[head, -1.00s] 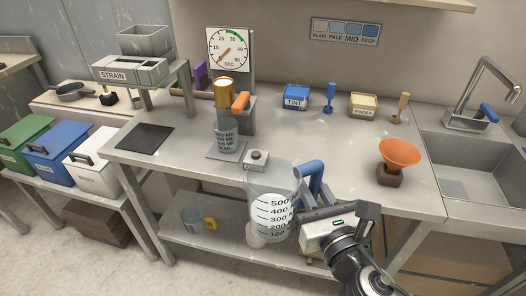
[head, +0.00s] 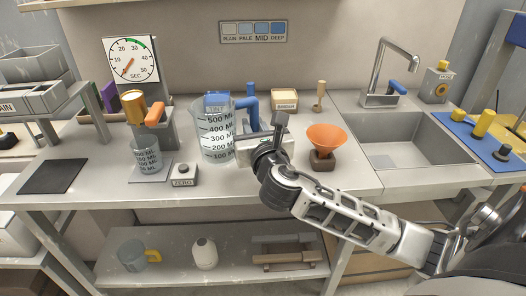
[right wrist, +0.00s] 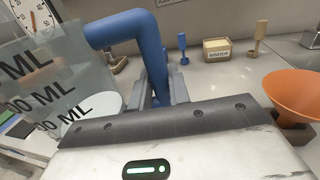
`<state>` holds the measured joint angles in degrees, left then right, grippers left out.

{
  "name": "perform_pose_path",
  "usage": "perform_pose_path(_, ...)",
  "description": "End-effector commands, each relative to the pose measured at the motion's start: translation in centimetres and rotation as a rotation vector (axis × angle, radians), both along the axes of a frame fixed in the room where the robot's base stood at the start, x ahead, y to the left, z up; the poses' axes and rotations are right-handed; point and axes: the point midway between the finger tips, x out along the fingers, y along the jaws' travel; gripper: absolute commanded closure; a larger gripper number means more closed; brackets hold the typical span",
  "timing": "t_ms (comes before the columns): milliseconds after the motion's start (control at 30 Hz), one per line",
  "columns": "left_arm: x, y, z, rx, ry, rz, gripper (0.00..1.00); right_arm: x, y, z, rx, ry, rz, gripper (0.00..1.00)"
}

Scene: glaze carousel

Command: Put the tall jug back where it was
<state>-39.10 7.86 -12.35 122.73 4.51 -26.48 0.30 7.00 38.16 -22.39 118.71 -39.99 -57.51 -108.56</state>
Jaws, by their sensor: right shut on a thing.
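The tall jug (head: 217,140) is large and clear, with black ML marks and a blue handle (head: 251,108). My right gripper (head: 246,138) is shut on that handle; the right wrist view shows the blue handle (right wrist: 150,50) between the fingers (right wrist: 160,92). The jug is upright over the counter (head: 330,185), right of the scale and the zero box. I cannot tell whether its base touches the counter. The blue tint box (head: 216,99) shows behind and through it. My left gripper is not in view.
A smaller beaker (head: 146,155) stands on the scale at left, below the dial (head: 131,60). The zero box (head: 183,175) is close to the jug. An orange funnel (head: 326,137), a binder box (head: 284,100) and the sink (head: 415,140) are to the right.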

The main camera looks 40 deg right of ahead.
Motion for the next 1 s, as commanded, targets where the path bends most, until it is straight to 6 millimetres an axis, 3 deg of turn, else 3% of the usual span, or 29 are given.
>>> perform_pose_path(133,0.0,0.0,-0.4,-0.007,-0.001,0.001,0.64,1.8,-3.3,-1.6,-0.002,-0.002,-0.004,1.00)
perform_pose_path(400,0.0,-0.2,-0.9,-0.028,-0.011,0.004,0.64,3.5,-6.1,-5.9,0.002,-0.003,0.000,1.00)
perform_pose_path(633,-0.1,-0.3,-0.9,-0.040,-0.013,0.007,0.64,4.0,-6.8,-6.8,0.002,-0.005,0.001,1.00)
perform_pose_path(867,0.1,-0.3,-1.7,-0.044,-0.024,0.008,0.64,4.2,-7.2,-10.2,0.004,-0.001,0.002,1.00)
perform_pose_path(1000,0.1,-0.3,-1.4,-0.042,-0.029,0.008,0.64,4.2,-7.2,-10.5,0.003,-0.004,0.002,1.00)
